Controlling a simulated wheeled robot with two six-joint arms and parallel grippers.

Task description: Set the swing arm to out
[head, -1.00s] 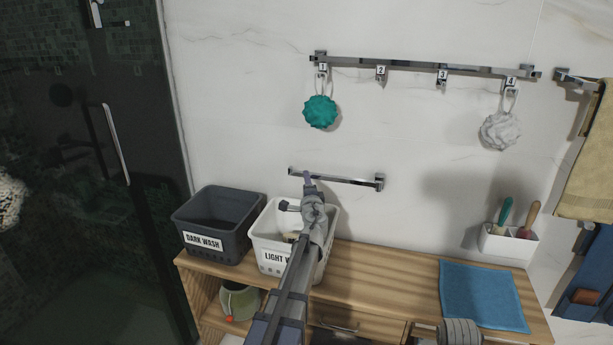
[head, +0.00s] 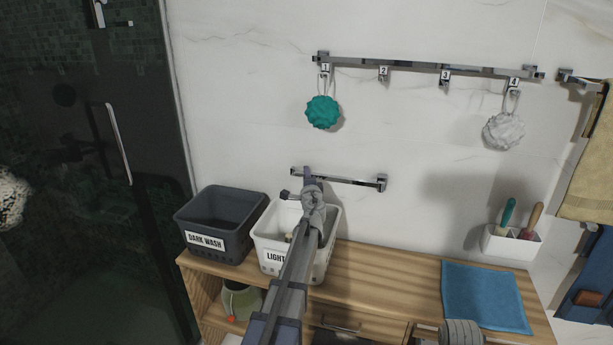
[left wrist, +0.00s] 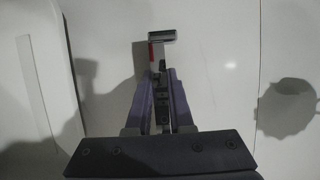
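The swing arm (head: 345,180) is a thin chrome bar low on the marble wall. In the head view it lies nearly along the wall, with a block mount (head: 382,183) at its right end and a short tip at its left end. My left gripper (head: 307,176) is at the bar near its left end, partly covering it. In the left wrist view, the two purple fingers (left wrist: 161,78) stand close together, with a slim metal piece (left wrist: 162,37) beyond and between them. Whether they clamp the bar is unclear.
Below are a dark wash basket (head: 218,211) and a light wash basket (head: 268,238) on a wooden bench (head: 390,265). My left arm passes over the light one. A hook rail (head: 420,65) with two bath puffs hangs above. Wall right of the bar is clear.

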